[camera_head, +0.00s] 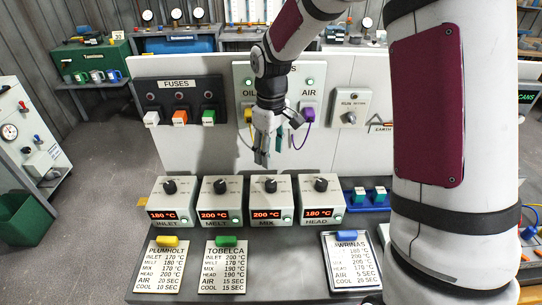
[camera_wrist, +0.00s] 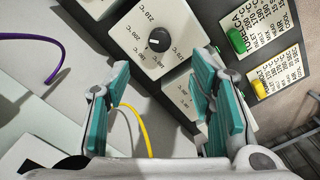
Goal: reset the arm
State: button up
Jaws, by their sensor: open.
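My gripper (camera_head: 272,150) hangs from my arm in front of the upright white panel, above the row of temperature boxes. Its fingers point down. In the wrist view, its teal-padded fingers (camera_wrist: 165,112) are spread apart with nothing between them. A temperature box with a black knob (camera_wrist: 158,40) shows beyond the fingertips, not touched by them. My arm's large white link with a maroon cover fills the right of the head view and hides part of the bench.
Temperature boxes INLET (camera_head: 172,203), MELT (camera_head: 221,203), MIX (camera_head: 270,203) and HEAD (camera_head: 321,202) stand below. Recipe cards PLUMHOLT (camera_head: 163,268), TOBELCA (camera_head: 223,270) and PARINAS (camera_head: 350,265) lie in front. A fuse panel (camera_head: 180,103) is left of my gripper; a yellow cable (camera_wrist: 142,130) passes near its fingers.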

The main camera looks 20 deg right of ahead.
dwell(0.3)
jog(key=s+r+m+t, duration=0.1)
jog(key=s+r, duration=0.4)
jog(key=r, duration=0.4)
jog(key=s+r+m+t, duration=0.2)
jog(key=s+r, duration=0.3)
jog(key=s, duration=0.5)
jog(key=s+r+m+t, duration=0.2)
jog(key=s+r, duration=0.3)
jog(key=s, duration=0.5)
jog(key=shift+s+m+t, duration=0.15)
jog(key=shift+m+t, duration=0.15)
jog(key=shift+m, duration=0.5)
